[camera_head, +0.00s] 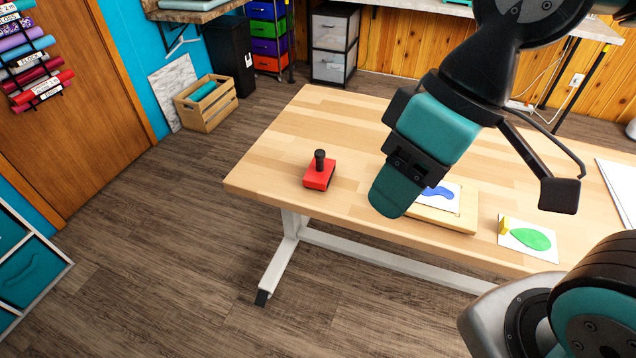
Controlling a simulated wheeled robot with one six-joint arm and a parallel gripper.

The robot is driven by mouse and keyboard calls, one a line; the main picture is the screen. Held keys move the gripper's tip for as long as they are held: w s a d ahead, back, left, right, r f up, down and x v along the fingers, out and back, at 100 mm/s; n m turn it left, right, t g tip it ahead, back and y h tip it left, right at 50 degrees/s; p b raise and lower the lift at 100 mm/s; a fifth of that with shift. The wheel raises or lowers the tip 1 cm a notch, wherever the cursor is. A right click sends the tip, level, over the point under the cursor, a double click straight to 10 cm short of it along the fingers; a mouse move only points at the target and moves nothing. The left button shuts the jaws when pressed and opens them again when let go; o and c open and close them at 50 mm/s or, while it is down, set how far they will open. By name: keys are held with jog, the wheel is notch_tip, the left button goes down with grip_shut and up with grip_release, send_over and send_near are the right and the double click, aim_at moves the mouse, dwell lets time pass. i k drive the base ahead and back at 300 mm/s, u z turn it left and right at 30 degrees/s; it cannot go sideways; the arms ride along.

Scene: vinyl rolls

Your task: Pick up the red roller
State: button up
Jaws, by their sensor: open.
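The red roller (319,176) sits on the near left part of the wooden table (290,130). It has a red block-like base and an upright black handle with a rounded top. My gripper (477,192) hangs above the table to the right of the roller, with its two sides spread wide. It is open, with nothing seen between its sides, and is clear of the roller. My arm reaches in from the upper right and hides part of the table.
A wooden board with a blue-marked sheet (440,196) lies partly behind my gripper. A green-marked card (528,238) with a small yellow piece lies to its right. A white sheet (618,185) is at the right edge. The table around the roller is clear.

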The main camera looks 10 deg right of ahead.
aim_at(320, 172)
jog(key=k, duration=0.35)
jog(key=z, duration=0.7)
jog(key=i, duration=0.8)
jog(key=u, duration=0.15)
